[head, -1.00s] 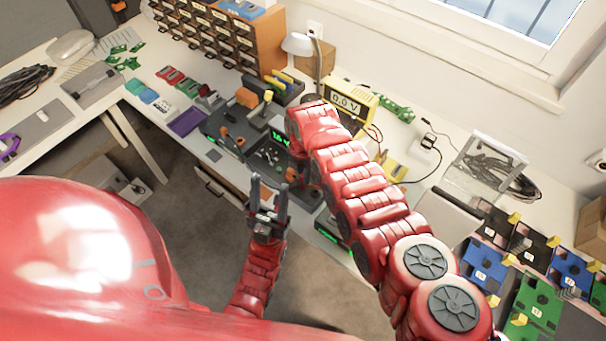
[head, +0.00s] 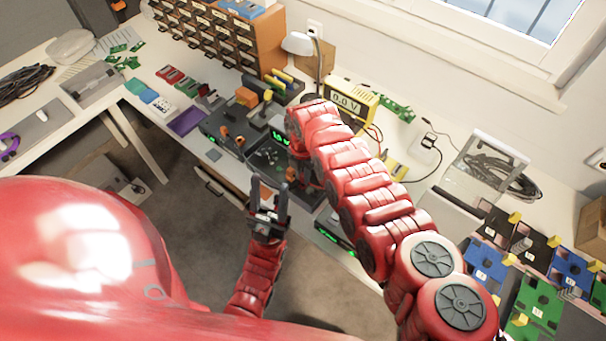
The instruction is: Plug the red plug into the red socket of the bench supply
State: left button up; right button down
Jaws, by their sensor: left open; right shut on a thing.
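A yellow-framed unit (head: 352,101) reading 0.0 V stands at the back of the bench. Dark units with green readouts stand nearer, one (head: 279,136) beside my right wrist and another (head: 335,237) at the front edge. I cannot tell which is the bench supply; no red socket or red plug can be made out. My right arm reaches in from the right, and its gripper (head: 301,172) points down, mostly hidden by my wrist. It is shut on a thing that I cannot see. My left gripper (head: 269,190) is open and empty, at the bench's front edge.
Behind are a drawer cabinet (head: 215,35) and a white lamp (head: 298,43). Red and black leads (head: 376,131) run right of the yellow unit. Numbered colored boards (head: 540,300) fill the right.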

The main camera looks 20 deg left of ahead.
jog(key=shift+f, duration=0.1)
dwell(0.6)
jog(key=shift+f+b, duration=0.3)
jog(key=shift+b, duration=0.15)
jog(key=shift+f+b, duration=0.35)
jog(key=shift+b, duration=0.35)
dwell(0.7)
jog(key=c, duration=0.7)
grip_release()
jog(key=shift+r, duration=0.2)
